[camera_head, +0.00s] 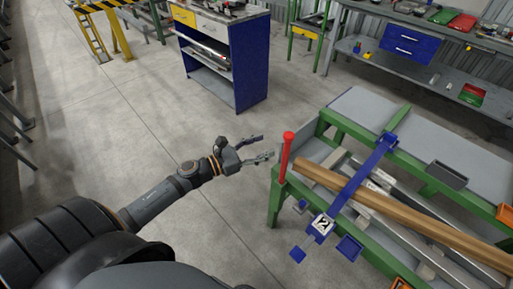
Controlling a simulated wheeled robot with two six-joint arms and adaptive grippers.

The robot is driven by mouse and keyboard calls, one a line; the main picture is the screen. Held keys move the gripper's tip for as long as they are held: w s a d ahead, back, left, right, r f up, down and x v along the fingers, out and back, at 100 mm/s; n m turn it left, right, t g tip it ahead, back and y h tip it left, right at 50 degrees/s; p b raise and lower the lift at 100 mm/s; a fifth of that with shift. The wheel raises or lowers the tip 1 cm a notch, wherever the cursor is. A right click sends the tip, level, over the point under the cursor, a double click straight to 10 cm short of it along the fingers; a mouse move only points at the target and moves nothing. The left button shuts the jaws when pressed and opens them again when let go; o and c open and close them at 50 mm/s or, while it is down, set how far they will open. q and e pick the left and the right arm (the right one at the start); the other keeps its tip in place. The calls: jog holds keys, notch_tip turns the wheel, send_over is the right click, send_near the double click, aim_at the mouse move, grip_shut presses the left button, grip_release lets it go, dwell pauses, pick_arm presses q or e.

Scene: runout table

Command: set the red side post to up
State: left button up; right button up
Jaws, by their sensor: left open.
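The red side post (287,155) stands upright at the near left corner of the green-framed runout table (275,205). Its top rises above the table's edge and the wooden bar. My left gripper (265,147) is open and empty, just left of the post, with its fingers pointing toward it. A small gap seems to lie between the fingertips and the post. My right gripper is not in view.
A long wooden bar (400,213) lies along the table beside the post. A blue arm (365,170) with a tag marked 2 (322,226) crosses it. A blue cabinet (238,75) stands behind. The floor left of the table is clear.

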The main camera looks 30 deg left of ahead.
pick_arm(q)
jog(key=shift+v, duration=0.85)
jog(key=a+f+n+y, duration=0.7)
jog(key=a+f+n, duration=0.5)
jog(key=f+n, duration=0.3)
jog(key=s+a+f+n+g+y, duration=0.1)
jog(key=s+a+f+n+y, duration=0.2)
jog(key=f, duration=0.4)
jog(key=s+a+f+n+g+y, duration=0.1)
jog(key=s+a+f+n+g, duration=0.1)
jog(key=f+n, duration=0.4)
jog(key=s+d+f+n+g+y, duration=0.15)
jog(key=s+f+n+g, duration=0.35)
jog(key=s+f+n, duration=0.8)
jog(key=s+d+f+n+g, duration=0.2)
jog(key=s+d+f, duration=0.1)
jog(key=s, duration=0.3)
jog(key=s+d+f+n+g+h, duration=0.1)
jog(key=s+d+f+n, duration=0.1)
jog(key=s+d+f, duration=0.2)
jog(key=s+d+f+n+g, duration=0.1)
jog(key=s+d+f+g, duration=0.1)
jog(key=s+f, duration=0.4)
jog(key=s+d, duration=0.1)
jog(key=s, duration=0.3)
jog(key=shift+d+f+n+g, duration=0.2)
jog(key=shift+n+g, duration=0.1)
jog(key=shift+n, duration=0.1)
